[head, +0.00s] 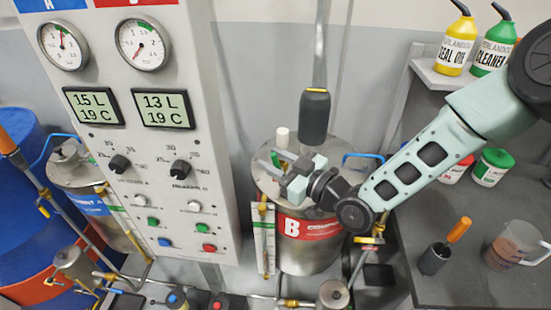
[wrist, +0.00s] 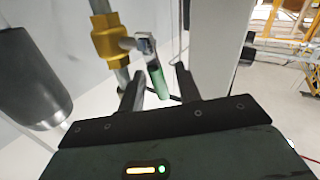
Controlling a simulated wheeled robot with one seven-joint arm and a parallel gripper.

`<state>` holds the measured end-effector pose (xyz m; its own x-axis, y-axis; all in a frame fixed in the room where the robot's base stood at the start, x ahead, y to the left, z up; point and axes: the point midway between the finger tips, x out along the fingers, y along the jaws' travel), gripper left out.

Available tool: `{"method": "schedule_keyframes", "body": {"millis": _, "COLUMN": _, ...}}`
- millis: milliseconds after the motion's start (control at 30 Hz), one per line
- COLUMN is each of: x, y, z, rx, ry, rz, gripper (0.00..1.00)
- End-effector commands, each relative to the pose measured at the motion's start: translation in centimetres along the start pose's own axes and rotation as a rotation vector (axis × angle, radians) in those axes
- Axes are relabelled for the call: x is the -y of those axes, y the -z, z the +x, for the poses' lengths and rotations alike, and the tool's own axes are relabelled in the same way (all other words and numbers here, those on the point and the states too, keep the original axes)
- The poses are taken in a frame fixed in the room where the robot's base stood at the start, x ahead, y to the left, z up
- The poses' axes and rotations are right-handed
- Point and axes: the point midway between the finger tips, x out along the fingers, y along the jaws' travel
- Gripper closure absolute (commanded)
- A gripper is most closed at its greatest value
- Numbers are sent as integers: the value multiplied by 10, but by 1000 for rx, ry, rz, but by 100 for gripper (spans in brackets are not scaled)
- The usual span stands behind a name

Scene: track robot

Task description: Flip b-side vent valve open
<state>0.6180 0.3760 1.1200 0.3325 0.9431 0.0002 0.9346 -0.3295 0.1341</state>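The vent valve in the wrist view has a brass body (wrist: 110,40) on a grey pipe and a green lever (wrist: 158,82) that hangs down, slightly tilted. My gripper (wrist: 158,85) is open, with one dark finger on each side of the green lever. I cannot tell whether either finger touches it. In the head view my gripper (head: 271,163) is above the lid of the steel tank (head: 309,259) with the red B label. There the valve is largely hidden by my gripper, with a bit of green showing beside it.
A dark cylinder (head: 314,118) on a vertical pipe stands just behind my gripper; it also shows in the wrist view (wrist: 32,75). The gauge panel (head: 150,100) is to the left. A dark bench (head: 455,200) with bottles and a jug (head: 512,247) is to the right.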

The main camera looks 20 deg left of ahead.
Motion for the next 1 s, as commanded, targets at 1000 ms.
{"method": "schedule_keyframes", "body": {"millis": 1000, "x": -6, "y": -5, "z": -9, "rx": -190, "ry": -28, "rz": 122, "gripper": 100}}
